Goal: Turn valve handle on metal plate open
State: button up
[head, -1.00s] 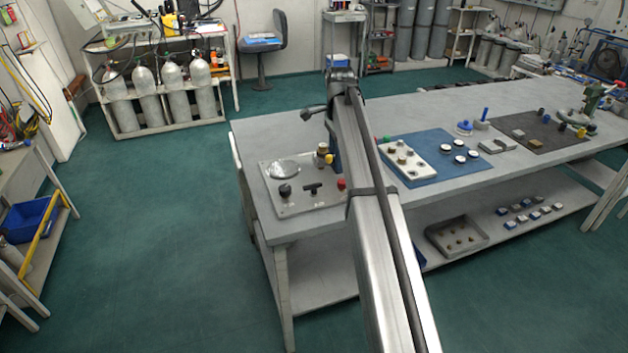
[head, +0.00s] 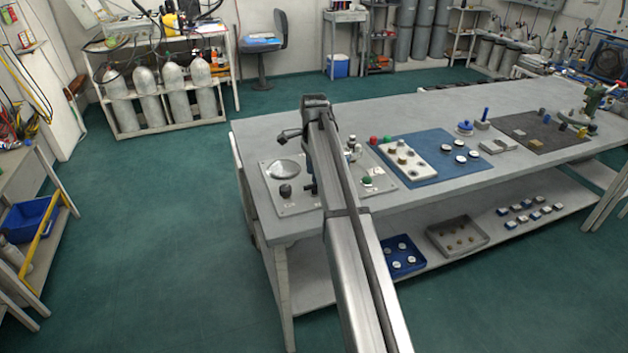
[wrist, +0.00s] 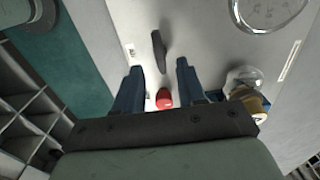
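The metal plate (head: 292,209) lies on the left end of the bench; it also fills much of the wrist view (wrist: 205,40). The black bar-shaped valve handle (wrist: 159,52) stands on it, its long side running roughly up and down in the wrist view. In the head view my arm hides most of the handle. My gripper (wrist: 159,66) is open, its two blue fingers apart, pointing at the plate. The handle lies just beyond the fingertips, in line with the gap, and does not appear gripped. In the head view my gripper (head: 308,160) is above the plate.
A red knob (wrist: 164,98) shows between the fingers, and a brass-coloured fitting (wrist: 248,90) is close to the right finger. A blue mat (head: 425,178) lies to the right.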

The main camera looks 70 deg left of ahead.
aim_at(313, 189)
jog(key=shift+f, duration=1.8)
grip_shut()
